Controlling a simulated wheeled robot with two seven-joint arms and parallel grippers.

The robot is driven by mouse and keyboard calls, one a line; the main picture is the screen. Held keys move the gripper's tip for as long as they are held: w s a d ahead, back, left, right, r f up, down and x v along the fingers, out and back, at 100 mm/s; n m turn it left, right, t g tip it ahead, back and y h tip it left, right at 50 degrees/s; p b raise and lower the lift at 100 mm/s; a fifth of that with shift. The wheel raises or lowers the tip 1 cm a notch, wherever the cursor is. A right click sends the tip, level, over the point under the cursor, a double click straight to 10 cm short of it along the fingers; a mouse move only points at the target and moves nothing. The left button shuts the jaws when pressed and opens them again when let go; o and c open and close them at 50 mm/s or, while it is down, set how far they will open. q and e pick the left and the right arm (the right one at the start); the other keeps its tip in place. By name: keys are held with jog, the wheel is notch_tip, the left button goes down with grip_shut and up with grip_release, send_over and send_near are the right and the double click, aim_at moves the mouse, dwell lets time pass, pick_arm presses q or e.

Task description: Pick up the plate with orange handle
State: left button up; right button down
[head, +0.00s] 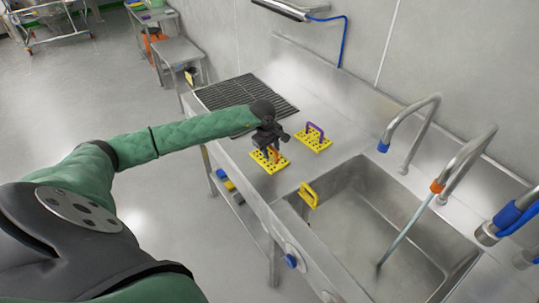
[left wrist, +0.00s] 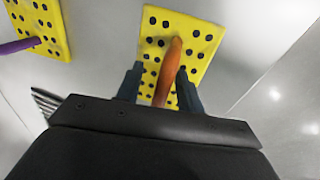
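The plate with orange handle (head: 267,164) is a yellow perforated plate lying on the steel counter, left of the sink. Its orange handle (left wrist: 168,70) stands up from the plate in the left wrist view. My left gripper (head: 271,143) is right above this plate. In the left wrist view its two dark fingers (left wrist: 153,88) are apart, one on each side of the orange handle, with gaps visible between fingers and handle. In the head view the gripper hides part of the plate and handle. My right gripper is not in view.
A yellow plate with purple handle (head: 314,142) lies just right and behind; its edge shows in the left wrist view (left wrist: 42,25). A yellow handled item (head: 308,195) is at the sink's left edge. The sink (head: 375,225) and curved taps (head: 412,130) lie to the right. A drain grid (head: 235,93) is behind.

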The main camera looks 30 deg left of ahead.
pick_arm(q)
grip_shut()
dwell(0.4)
